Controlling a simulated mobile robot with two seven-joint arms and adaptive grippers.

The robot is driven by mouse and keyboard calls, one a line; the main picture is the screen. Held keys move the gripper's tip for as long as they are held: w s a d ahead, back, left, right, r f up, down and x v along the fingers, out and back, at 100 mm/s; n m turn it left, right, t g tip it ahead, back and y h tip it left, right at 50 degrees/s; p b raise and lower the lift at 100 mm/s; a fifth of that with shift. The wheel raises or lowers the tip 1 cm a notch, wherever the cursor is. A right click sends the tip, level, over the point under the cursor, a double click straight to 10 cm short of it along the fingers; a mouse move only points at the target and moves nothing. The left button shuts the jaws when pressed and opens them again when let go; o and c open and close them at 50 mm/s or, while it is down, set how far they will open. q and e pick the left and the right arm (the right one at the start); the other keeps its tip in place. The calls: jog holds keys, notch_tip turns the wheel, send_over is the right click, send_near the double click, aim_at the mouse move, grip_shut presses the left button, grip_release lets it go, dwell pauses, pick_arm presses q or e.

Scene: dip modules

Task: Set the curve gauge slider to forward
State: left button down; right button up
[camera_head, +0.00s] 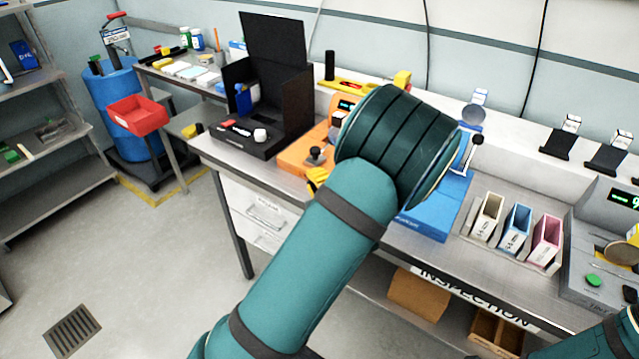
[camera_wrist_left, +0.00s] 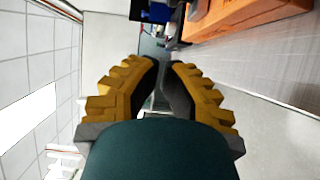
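I cannot tell for sure which device is the curve gauge. An orange device (camera_head: 302,154) with a small display and a black-knobbed handle (camera_head: 318,156) stands on the bench, partly hidden by my left arm. A blue device (camera_head: 437,211) with a black-tipped lever (camera_head: 474,143) stands behind the arm to the right. My left gripper (camera_head: 317,179) shows only as a bit of yellow finger below the orange device's front. In the left wrist view its fingers (camera_wrist_left: 163,68) have a narrow gap with nothing between them; an orange body (camera_wrist_left: 235,17) lies beyond, upper right. My right gripper is out of view.
A black open-lidded box (camera_head: 268,95) stands left of the orange device. White, blue and pink bins (camera_head: 515,228) and a grey device (camera_head: 585,255) stand on the right. The bench's front edge (camera_head: 262,179) is close to my left gripper.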

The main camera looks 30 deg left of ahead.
aim_at(311, 157)
pick_arm(q)
jog(key=x, duration=0.5)
jog(key=shift+w+a, duration=0.15)
jog(key=w, duration=0.1)
jog(key=w+a, duration=0.1)
jog(key=w, duration=0.1)
jog(key=shift+w, duration=0.1)
jog(key=shift+w+b, duration=0.3)
jog(key=shift+w, duration=0.2)
